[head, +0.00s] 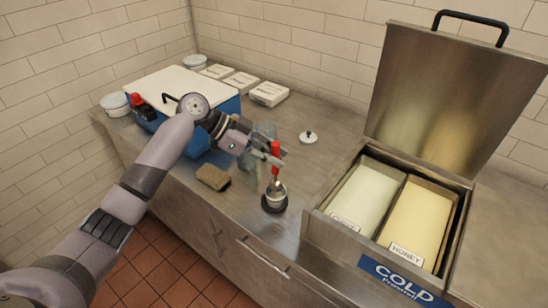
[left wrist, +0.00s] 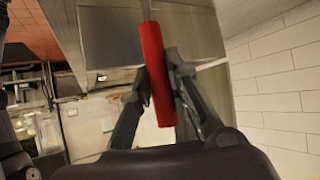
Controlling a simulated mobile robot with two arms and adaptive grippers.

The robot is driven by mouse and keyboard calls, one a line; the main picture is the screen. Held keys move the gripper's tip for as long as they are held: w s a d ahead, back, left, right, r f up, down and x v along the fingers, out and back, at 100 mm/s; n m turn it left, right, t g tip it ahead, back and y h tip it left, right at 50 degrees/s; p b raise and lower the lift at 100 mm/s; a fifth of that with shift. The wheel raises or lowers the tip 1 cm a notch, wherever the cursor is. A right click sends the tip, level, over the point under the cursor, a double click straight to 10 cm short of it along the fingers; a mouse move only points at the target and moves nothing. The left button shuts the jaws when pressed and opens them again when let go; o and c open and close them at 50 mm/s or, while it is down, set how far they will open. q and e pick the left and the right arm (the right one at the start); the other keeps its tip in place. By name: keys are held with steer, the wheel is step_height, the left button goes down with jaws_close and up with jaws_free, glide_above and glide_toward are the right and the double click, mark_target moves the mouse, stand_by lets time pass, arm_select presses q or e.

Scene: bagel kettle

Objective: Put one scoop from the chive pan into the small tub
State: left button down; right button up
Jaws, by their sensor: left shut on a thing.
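My left gripper (head: 271,153) is shut on the red handle (head: 275,151) of a scoop, which stands close to upright. In the left wrist view the handle (left wrist: 153,65) sits between the two fingers. The scoop's lower end meets a small metal cup on a dark round base (head: 274,205); I cannot tell whether it is inside it. The chive pan (head: 362,195), with pale contents and a partly readable label, is the left pan in the cold well. Clear tubs (head: 246,160) stand behind my gripper, partly hidden; which is the small tub is unclear. My right gripper is not in view.
The honey pan (head: 418,215) is right of the chive pan. The cold well's steel lid (head: 450,90) stands open behind. A white lid with a dark knob (head: 309,138), a brown sponge (head: 213,177) and a blue cooler (head: 222,110) are on the counter. White boxes (head: 268,94) line the wall.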

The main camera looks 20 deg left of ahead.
mark_target(274, 141)
arm_select(q)
steer(key=shift+r+p, duration=1.85)
steer(key=shift+r, duration=1.25)
